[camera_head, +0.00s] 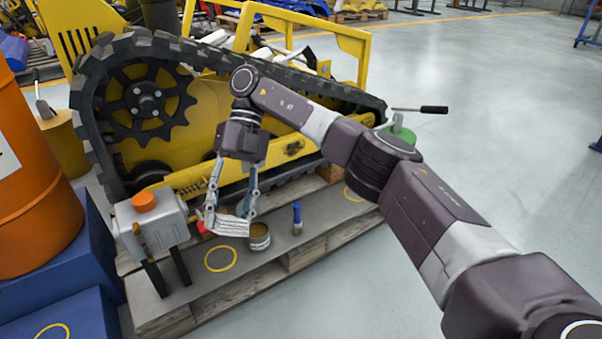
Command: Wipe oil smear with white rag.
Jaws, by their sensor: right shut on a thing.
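My right gripper (230,212) points down over the grey top of the wooden pallet (193,290), in front of the yellow tracked carrier (207,130). It is shut on a white rag (229,227), which hangs folded between its fingertips. The rag is beside an open tin (259,237); I cannot tell whether it touches the surface. I cannot make out an oil smear. My left gripper is not in view.
A grey tank with an orange cap (145,201) stands left of the rag. A blue-handled tool (297,217) stands upright to the right. A red item (204,228) is partly hidden. An orange drum (35,190) and blue crates (65,265) fill the left. The right floor is clear.

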